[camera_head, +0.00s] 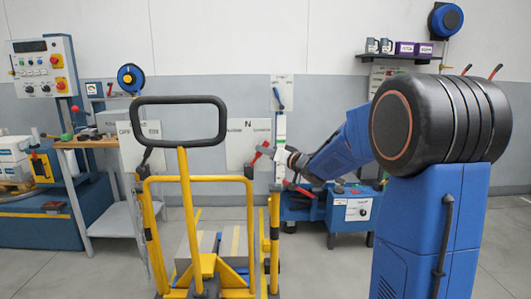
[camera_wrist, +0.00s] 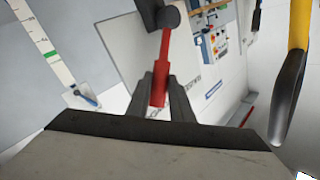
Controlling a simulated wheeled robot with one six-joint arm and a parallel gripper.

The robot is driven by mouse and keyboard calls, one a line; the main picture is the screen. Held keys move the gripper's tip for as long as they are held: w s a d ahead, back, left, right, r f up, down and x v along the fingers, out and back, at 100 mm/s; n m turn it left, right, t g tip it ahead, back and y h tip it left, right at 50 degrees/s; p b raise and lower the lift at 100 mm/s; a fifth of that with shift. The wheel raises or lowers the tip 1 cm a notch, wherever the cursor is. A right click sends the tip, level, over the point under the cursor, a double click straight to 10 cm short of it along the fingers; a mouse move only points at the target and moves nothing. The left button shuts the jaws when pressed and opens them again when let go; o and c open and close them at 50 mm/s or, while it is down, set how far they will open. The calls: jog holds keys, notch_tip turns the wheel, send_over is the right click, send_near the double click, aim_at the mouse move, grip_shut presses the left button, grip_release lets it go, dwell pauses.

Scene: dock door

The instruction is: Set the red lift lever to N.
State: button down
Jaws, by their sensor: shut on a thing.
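The red lift lever shows in the wrist view (camera_wrist: 161,85) as a red bar running from a dark round pivot (camera_wrist: 168,17). In the head view the red lever (camera_head: 257,156) leans up and to the right from its dark pivot (camera_head: 249,171). A pale panel behind it (camera_head: 239,152) has an N at its top middle; smaller words at its sides are too small to read. My gripper (camera_wrist: 159,100) is shut on the end of the red lever, with a dark finger on either side. In the head view my gripper (camera_head: 275,153) reaches it from the right.
A yellow cart (camera_head: 184,200) with a black hoop handle (camera_head: 180,100) stands close in front, left of the lever. A blue machine (camera_head: 325,208) stands behind my arm. A workbench (camera_head: 90,142) and control box (camera_head: 44,68) are at left. Grey floor shows between them.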

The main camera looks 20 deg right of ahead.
jog(key=a+n+g, duration=0.1)
jog(key=a+r+n+g+h, duration=0.1)
jog(key=w+a+r+n, duration=0.1)
jog(key=shift+w+a+g+h, duration=0.1)
jog(key=shift+a+g+h, duration=0.3)
jog(key=shift+w+a+r+n+g+h, duration=0.1)
jog(key=shift+a+n+g+h, duration=0.1)
jog(key=shift+a+n, duration=0.15)
jog(key=shift+w+a+r+n+g+h, duration=0.1)
jog(key=shift+a+n+g+h, duration=0.1)
jog(key=shift+a+n, duration=0.15)
jog(key=shift+f, duration=0.1)
jog(key=c, duration=1.6)
grip_release()
jog(key=shift+o, duration=0.2)
jog(key=v, duration=1.7)
jog(key=shift+s, duration=0.15)
